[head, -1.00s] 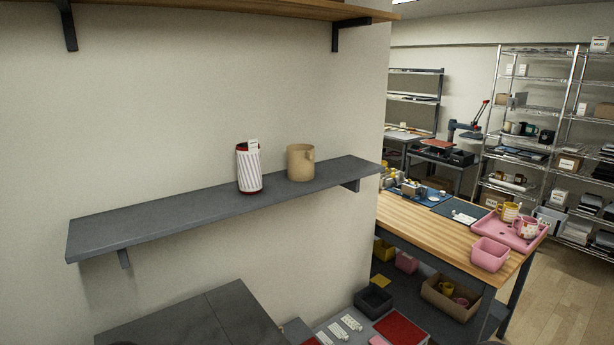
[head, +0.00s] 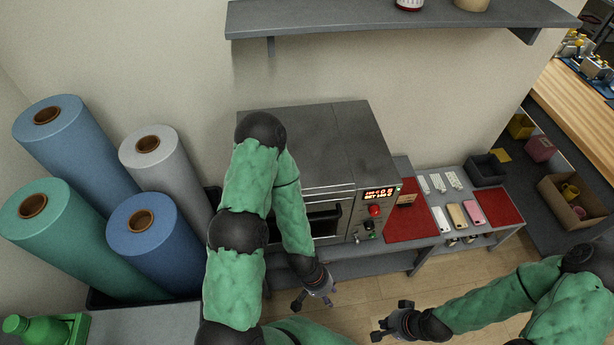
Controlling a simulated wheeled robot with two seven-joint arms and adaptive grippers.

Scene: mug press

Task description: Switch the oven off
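The oven (head: 330,148) is a grey metal box against the wall, in the middle of the head view. Its front has a dark door window, a lit red display (head: 381,193), a red knob or button (head: 375,210) and smaller controls (head: 368,227) below. The display is lit. My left arm covers the left part of the oven front. My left gripper (head: 316,300) hangs below and in front of the oven, apart from its controls; its fingers look spread. My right gripper (head: 389,322) is at the lower right, with its fingers spread and nothing between them.
Rolls of blue, grey and green material (head: 140,220) stand at the left. Right of the oven, a low table holds red mats (head: 410,222), phone-like items (head: 456,215) and a dark bin (head: 487,169). A grey shelf (head: 390,20) is above. Wooden floor is open in front.

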